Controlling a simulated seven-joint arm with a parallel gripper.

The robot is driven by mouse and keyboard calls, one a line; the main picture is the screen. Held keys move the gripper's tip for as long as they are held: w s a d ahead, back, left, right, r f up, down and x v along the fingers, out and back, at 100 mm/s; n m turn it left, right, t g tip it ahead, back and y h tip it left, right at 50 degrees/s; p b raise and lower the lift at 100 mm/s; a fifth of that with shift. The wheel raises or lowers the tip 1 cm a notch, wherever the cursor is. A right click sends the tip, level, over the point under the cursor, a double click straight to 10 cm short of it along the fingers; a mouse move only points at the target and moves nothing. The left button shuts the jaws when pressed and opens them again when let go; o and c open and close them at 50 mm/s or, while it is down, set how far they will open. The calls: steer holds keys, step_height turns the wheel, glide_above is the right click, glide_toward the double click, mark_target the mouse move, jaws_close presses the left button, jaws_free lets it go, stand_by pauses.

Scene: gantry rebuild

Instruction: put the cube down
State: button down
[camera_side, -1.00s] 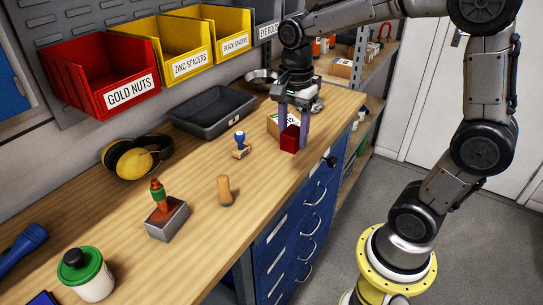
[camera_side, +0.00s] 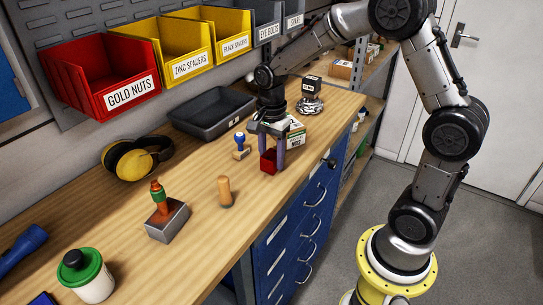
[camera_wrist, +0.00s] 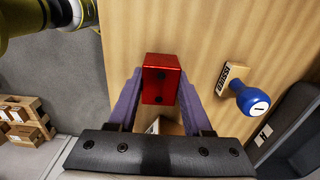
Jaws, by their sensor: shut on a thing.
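The red cube (camera_side: 268,160) is between the purple fingers of my gripper (camera_side: 272,158), low over the wooden bench top. I cannot tell whether its underside touches the wood. In the wrist view the cube (camera_wrist: 160,75) sits between the two fingertips of my gripper (camera_wrist: 160,88), which is shut on it. The wooden bench (camera_side: 110,220) has bare wood around the cube.
A blue-handled stamp (camera_side: 240,147) stands just left of the cube. A small labelled box (camera_side: 296,134) is close behind my gripper. A wooden peg (camera_side: 225,192) stands nearer the camera. A grey tray (camera_side: 208,118) lies at the back. The bench's front edge is to the right.

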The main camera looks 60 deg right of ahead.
mark_target(271, 154)
steer(key=shift+f, duration=0.2)
steer(key=shift+c, duration=1.6)
jaws_free()
steer(key=shift+r, duration=0.15)
step_height(271, 154, up, 12)
steer(key=s+a+n+t, duration=0.2)
steer(key=s+n, duration=0.7)
steer(key=s+a+r+n+t, duration=0.1)
steer(key=s+a+n+t, duration=0.2)
steer(key=s+n, duration=0.6)
steer(key=shift+s+a+t, duration=0.25)
steer(key=shift+s+t, duration=0.05)
steer(key=shift+s, duration=0.4)
